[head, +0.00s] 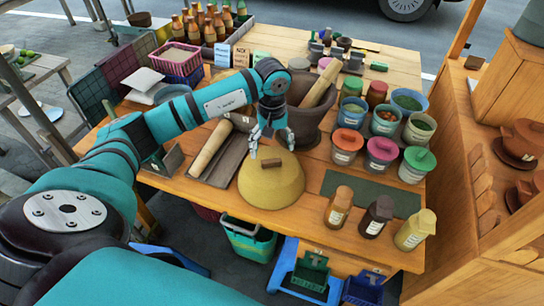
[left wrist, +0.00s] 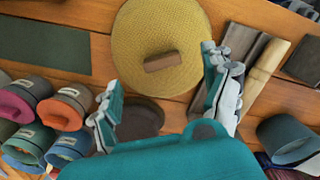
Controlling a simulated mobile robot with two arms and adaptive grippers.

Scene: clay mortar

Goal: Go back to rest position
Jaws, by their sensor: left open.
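My left arm reaches in from the left in the head view. Its gripper (head: 272,139) is open and empty, pointing down in front of the brown clay mortar (head: 312,120), just above and behind the yellow woven lid (head: 272,185). A wooden pestle (head: 320,84) leans in the mortar. In the left wrist view, the spread fingers (left wrist: 165,100) have nothing between them. The round yellow lid (left wrist: 130,45) with its brown handle lies beyond them. A dark brown round patch (left wrist: 140,118) shows partly behind the left finger; I cannot tell what it is. My right gripper is out of view.
The wooden table (head: 310,222) is crowded. A wooden roller (head: 210,147) lies left of the lid. Several lidded pots, such as a pink-topped one (head: 381,152), stand right. Spice jars (head: 339,207) stand at the front by a green mat (head: 370,193). Bottles (head: 209,30) stand behind.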

